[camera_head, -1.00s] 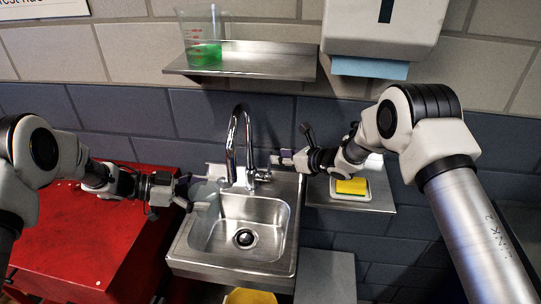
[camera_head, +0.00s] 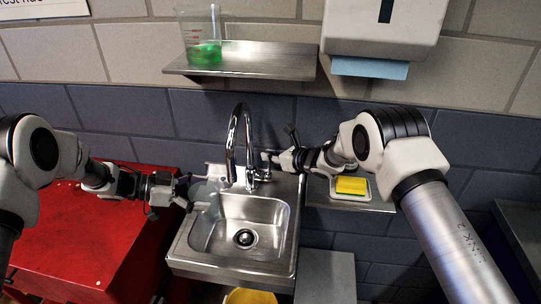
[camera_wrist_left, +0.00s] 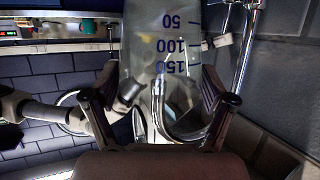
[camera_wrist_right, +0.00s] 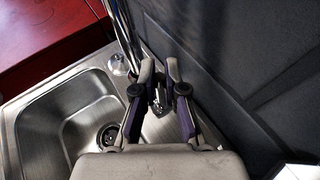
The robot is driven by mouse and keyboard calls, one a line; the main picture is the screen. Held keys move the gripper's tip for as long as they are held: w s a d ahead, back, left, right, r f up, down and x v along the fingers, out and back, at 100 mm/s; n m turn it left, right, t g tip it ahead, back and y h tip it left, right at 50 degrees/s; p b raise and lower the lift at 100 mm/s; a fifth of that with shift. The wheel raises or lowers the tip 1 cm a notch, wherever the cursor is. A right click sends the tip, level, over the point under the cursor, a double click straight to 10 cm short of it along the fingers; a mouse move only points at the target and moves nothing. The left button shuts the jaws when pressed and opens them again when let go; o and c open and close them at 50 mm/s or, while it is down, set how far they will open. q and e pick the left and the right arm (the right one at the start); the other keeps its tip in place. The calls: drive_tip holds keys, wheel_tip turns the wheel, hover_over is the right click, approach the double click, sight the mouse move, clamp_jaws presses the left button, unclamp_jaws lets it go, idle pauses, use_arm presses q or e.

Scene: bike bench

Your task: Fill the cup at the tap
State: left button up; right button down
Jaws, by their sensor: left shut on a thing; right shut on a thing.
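My left gripper (camera_head: 190,190) is shut on a clear cup (camera_head: 208,192), held over the left rim of the sink beside the tap (camera_head: 236,140). In the left wrist view the cup (camera_wrist_left: 170,20) sits between the fingers, with blue 50, 100 and 150 marks; the tap's curved spout shows through or behind it. I cannot tell whether water is in the cup or running. My right gripper (camera_head: 272,158) is at the tap's right side. In the right wrist view its fingers (camera_wrist_right: 160,85) close around the metal tap lever (camera_wrist_right: 160,104), which they partly hide.
The steel sink basin (camera_head: 266,207) is below, its drain visible. A yellow sponge (camera_head: 351,185) lies in a dish at the right. A beaker of green liquid (camera_head: 204,53) stands on the wall shelf (camera_head: 262,68). A red cabinet (camera_head: 70,240) is at the left.

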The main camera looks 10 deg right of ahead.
drive_tip(key=shift+s+a+f+n+t, duration=0.1)
drive_tip(key=shift+s+a+n+t, duration=0.1)
drive_tip(key=shift+s+n+t, duration=0.35)
drive_tip(key=shift+s+a+f+n+t, duration=0.15)
drive_tip(key=shift+s+n+t, duration=0.25)
drive_tip(key=shift+s, duration=0.2)
drive_tip(key=c, duration=1.2)
unclamp_jaws()
drive_tip(key=shift+r, duration=0.15)
wheel_tip(320, 180, up, 10)
